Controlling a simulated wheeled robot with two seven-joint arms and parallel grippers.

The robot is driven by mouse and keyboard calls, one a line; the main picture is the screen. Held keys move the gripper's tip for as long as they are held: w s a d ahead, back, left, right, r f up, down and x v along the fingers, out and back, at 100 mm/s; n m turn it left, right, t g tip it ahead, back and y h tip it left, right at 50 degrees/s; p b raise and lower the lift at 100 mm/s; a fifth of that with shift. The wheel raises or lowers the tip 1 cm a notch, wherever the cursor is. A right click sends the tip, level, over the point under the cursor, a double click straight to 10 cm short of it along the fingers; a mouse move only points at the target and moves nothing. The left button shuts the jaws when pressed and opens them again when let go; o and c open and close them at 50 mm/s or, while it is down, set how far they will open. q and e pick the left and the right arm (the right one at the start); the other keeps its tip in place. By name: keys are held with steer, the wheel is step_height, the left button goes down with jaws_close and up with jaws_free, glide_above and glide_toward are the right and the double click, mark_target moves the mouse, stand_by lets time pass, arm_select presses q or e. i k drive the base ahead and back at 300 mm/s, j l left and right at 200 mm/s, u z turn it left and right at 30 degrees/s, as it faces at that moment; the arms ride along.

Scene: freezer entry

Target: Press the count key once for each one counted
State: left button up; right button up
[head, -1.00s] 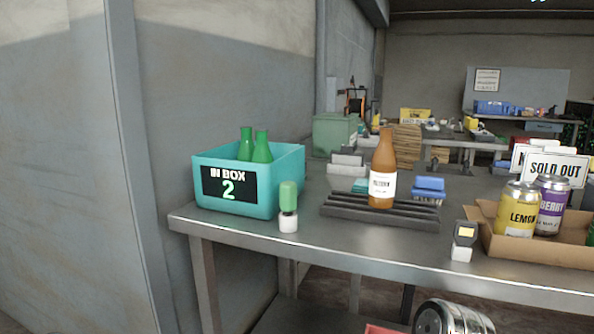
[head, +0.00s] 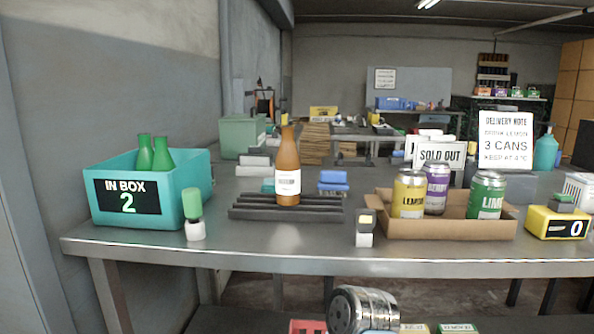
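A yellow counter (head: 555,224) showing 0 stands at the right of the metal bench. It has a green key (head: 562,200) on top. A delivery note (head: 506,141) behind reads "drink lemon, 3 cans". A cardboard tray (head: 430,230) holds a yellow lemon can (head: 408,193), a purple berry can (head: 437,188) and a green lime can (head: 487,195). At the left, a teal box (head: 180,205) with a display reading "IN BOX 2" holds two green bottles (head: 154,154).
A brown bottle (head: 287,167) stands on a dark ribbed rack (head: 255,212). A small green-topped white object (head: 193,215), a small white device (head: 365,228) and a sold-out sign (head: 438,154) stand on the bench. The bench's front strip is mostly clear.

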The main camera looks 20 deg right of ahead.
mark_target(562, 198)
steer(key=z, duration=2.35)
